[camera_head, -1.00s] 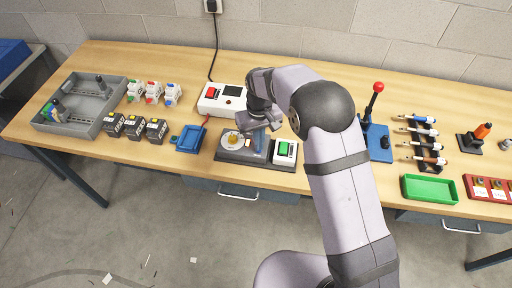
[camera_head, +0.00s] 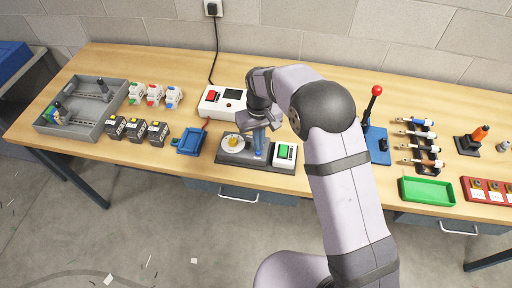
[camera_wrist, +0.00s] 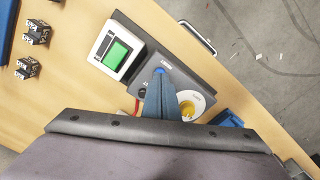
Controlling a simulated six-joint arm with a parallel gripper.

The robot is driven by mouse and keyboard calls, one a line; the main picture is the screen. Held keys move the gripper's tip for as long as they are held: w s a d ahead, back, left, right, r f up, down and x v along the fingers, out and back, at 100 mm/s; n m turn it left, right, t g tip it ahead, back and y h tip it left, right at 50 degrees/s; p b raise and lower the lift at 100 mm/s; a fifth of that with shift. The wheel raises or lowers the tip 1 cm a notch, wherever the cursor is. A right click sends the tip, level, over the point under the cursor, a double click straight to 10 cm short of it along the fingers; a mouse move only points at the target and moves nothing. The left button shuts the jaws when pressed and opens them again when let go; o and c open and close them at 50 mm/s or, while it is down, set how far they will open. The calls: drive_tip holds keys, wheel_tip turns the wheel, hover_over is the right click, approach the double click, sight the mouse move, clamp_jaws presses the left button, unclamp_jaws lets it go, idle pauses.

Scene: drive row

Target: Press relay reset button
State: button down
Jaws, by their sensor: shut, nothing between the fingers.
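A dark grey panel (camera_head: 229,158) lies on the bench and carries a white box with a green button (camera_head: 283,151) and a pale round dial with a yellow centre (camera_head: 233,141). In the wrist view the green button (camera_wrist: 115,54) is to the left of my fingers and the dial (camera_wrist: 190,107) is to their right. My gripper (camera_head: 259,150) is shut and empty, pointing down over the panel between them. In the wrist view a bright blue spot (camera_wrist: 160,70) shows at the fingertips, beside a small white label. I cannot tell whether the tips touch it. The fingers hide part of the panel.
A white box with a red switch (camera_head: 211,97) stands behind the panel. A green tray (camera_head: 427,190) sits near the front edge.

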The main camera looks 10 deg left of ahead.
wheel_tip(320, 180, up, 6)
drive_tip(key=p, duration=0.3)
drive_tip(key=shift+f+p, duration=0.2)
drive_tip(key=shift+p, duration=0.2)
idle(0.6)
drive_tip(key=s+d+f+g+h, duration=0.1)
drive_tip(key=s+d+f, duration=0.2)
drive_tip(key=s+d, duration=0.35)
drive_tip(key=s+d+f+g, duration=0.1)
drive_tip(key=s+d+f, duration=0.15)
drive_tip(key=s, duration=0.65)
drive_tip(key=s+d+r+m+b, duration=0.1)
drive_tip(key=s+d+r+m, duration=0.3)
drive_tip(key=s+d, duration=0.55)
drive_tip(key=w+d+r+m+t+y+b, duration=0.1)
drive_tip(key=w+d+r+m+t, duration=0.1)
drive_tip(key=d+r, duration=0.3)
drive_tip(key=shift+w+d, duration=0.45)
drive_tip(key=shift+w, duration=0.05)
